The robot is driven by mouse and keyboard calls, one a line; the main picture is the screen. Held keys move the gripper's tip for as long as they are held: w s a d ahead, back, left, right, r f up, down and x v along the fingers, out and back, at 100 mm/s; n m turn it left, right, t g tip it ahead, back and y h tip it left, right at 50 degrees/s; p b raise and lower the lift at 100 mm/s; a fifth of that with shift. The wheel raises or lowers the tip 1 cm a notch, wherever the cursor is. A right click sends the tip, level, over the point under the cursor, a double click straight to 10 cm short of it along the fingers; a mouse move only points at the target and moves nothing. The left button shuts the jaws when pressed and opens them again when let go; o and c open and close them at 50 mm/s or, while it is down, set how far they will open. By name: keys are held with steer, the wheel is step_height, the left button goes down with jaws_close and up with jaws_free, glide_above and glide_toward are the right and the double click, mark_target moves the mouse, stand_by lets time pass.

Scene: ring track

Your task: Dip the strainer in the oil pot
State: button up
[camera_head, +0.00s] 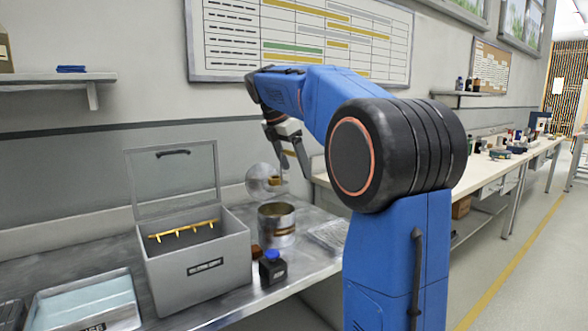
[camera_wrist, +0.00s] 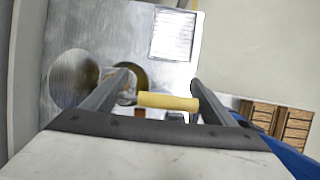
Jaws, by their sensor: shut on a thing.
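The oil pot (camera_head: 277,222), a round metal pot with a brass-coloured band, stands on the metal bench. Its rim (camera_wrist: 143,72) shows partly behind a finger in the wrist view. My gripper (camera_head: 291,152) is above the pot and shut on the strainer's yellow handle (camera_wrist: 168,102). A small golden-brown piece (camera_head: 275,181) shows below the gripper, above the pot; I cannot tell if it is the strainer's bowl. The rest of the strainer is mostly hidden. A pale round disc (camera_head: 259,179) stands on the wall side of the pot; it also shows in the wrist view (camera_wrist: 72,78).
A grey box (camera_head: 200,265) with a raised clear lid and a yellow hooked bar (camera_head: 184,232) stands left of the pot. A black, blue-topped bottle (camera_head: 272,267) is in front. A white grid sheet (camera_head: 328,234) lies right of the pot. A shallow tray (camera_head: 85,304) is front left.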

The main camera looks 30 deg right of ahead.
mark_target(276, 183)
step_height(276, 183, down, 17)
steer(key=shift+f, duration=0.15)
stand_by(2.3)
stand_by(0.3)
stand_by(0.8)
step_height(276, 183, up, 13)
steer(key=shift+f, duration=0.15)
stand_by(1.8)
stand_by(1.2)
